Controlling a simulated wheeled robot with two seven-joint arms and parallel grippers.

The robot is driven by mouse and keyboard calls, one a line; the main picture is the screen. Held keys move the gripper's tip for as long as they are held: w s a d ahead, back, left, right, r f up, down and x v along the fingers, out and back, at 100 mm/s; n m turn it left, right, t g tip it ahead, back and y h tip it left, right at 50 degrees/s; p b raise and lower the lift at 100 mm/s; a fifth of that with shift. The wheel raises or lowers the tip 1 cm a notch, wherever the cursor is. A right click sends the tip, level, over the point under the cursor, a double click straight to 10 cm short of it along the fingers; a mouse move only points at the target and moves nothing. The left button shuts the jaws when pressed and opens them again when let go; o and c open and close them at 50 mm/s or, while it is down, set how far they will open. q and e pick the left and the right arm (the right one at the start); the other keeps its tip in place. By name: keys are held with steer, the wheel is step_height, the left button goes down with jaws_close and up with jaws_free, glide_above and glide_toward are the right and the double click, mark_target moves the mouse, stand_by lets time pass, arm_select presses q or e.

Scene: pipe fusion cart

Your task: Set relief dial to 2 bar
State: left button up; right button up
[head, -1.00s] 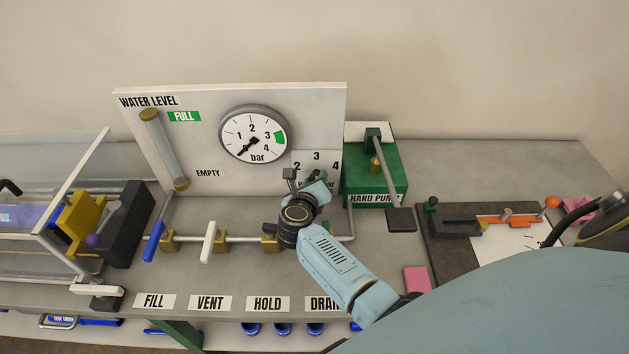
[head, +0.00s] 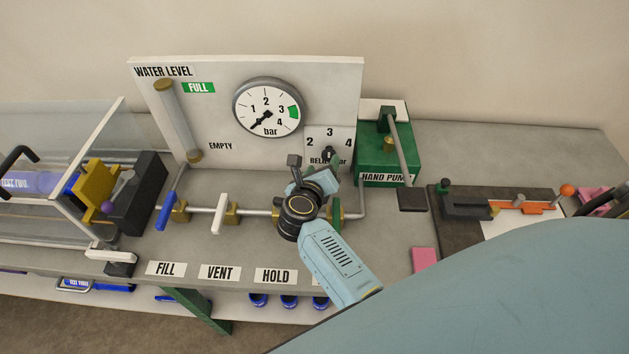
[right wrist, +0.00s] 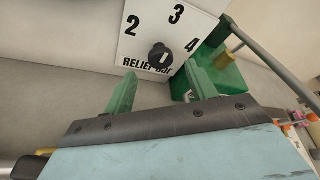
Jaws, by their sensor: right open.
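The relief dial is a small dark round knob (head: 328,153) on a white plate (head: 343,137) marked 2, 3 and 4, at the lower right of the gauge panel. In the right wrist view the knob (right wrist: 160,57) carries a small white mark; I cannot tell exactly which number it points to. My right gripper (head: 326,172) is just below and in front of the plate. Its two green fingers (right wrist: 160,86) are apart and empty, with the knob showing beyond the gap between them. The fingers do not appear to touch the knob. My left gripper is not in view.
The pressure gauge (head: 268,107) has its needle pointing to the lower left. The green hand pump (head: 385,162) stands close right of the plate. A pipe with a blue handle (head: 167,211) and a white handle (head: 219,213) runs below the panel. A pink block (head: 424,260) lies at the front.

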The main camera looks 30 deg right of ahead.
steer(key=v, duration=0.8)
steer(key=shift+b, duration=0.35)
steer(key=m+g+y+p, duration=0.2)
steer(key=m+y+p, duration=0.2)
steer(key=m+y, duration=0.1)
glide_toward(329, 156)
steer(key=shift+g, duration=0.3)
steer(key=x, duration=0.9)
steer(key=shift+w+d, duration=0.1)
steer(key=shift+w, duration=0.2)
